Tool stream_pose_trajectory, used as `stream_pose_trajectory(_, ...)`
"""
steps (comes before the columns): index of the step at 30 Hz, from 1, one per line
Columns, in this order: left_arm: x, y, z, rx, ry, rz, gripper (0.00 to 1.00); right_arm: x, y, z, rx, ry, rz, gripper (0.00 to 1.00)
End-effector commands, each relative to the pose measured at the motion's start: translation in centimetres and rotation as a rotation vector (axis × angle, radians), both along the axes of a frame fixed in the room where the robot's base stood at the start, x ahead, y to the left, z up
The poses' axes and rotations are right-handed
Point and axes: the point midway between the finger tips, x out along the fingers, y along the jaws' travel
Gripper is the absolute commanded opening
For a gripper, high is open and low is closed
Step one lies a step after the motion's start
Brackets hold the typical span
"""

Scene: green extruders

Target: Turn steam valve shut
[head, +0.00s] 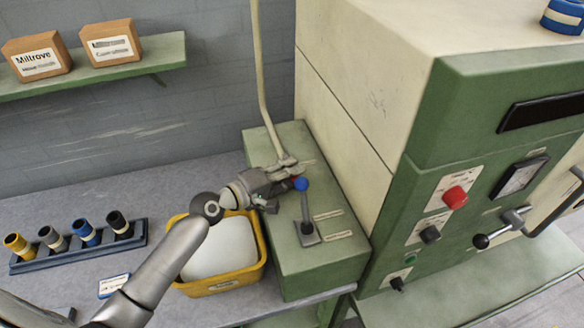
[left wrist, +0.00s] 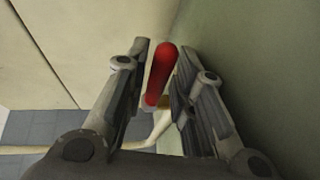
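The steam valve's red handle (left wrist: 162,72) stands between the two fingers of my left gripper (left wrist: 158,85) in the left wrist view. The fingers are open around it, with a narrow gap on its left side; I cannot tell whether the right finger touches it. In the head view my left gripper (head: 285,180) is over the green box (head: 340,268), at the foot of the cream pipe (head: 262,80). My right gripper is not in view.
A lever with a blue knob (head: 302,184) rises from the green box close to the gripper. A yellow bin (head: 222,284) stands left of the box. The large green and cream machine (head: 425,160) rises on the right. A rack (head: 75,250) of coloured cylinders lies at left.

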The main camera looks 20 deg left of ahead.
Motion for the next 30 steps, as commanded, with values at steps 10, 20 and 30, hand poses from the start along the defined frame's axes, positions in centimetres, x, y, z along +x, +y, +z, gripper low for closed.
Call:
stream_pose_trajectory(10,0.7,-0.5,-0.1,0.001,-0.001,0.000,0.24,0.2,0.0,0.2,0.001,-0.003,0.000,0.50)
stream_pose_trajectory(20,0.7,-0.5,-0.2,0.001,-0.001,0.000,0.00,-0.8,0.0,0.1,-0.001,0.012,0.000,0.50)
stream_pose_trajectory(30,0.7,-0.4,-0.3,0.002,0.001,-0.005,0.00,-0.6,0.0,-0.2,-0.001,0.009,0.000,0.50)
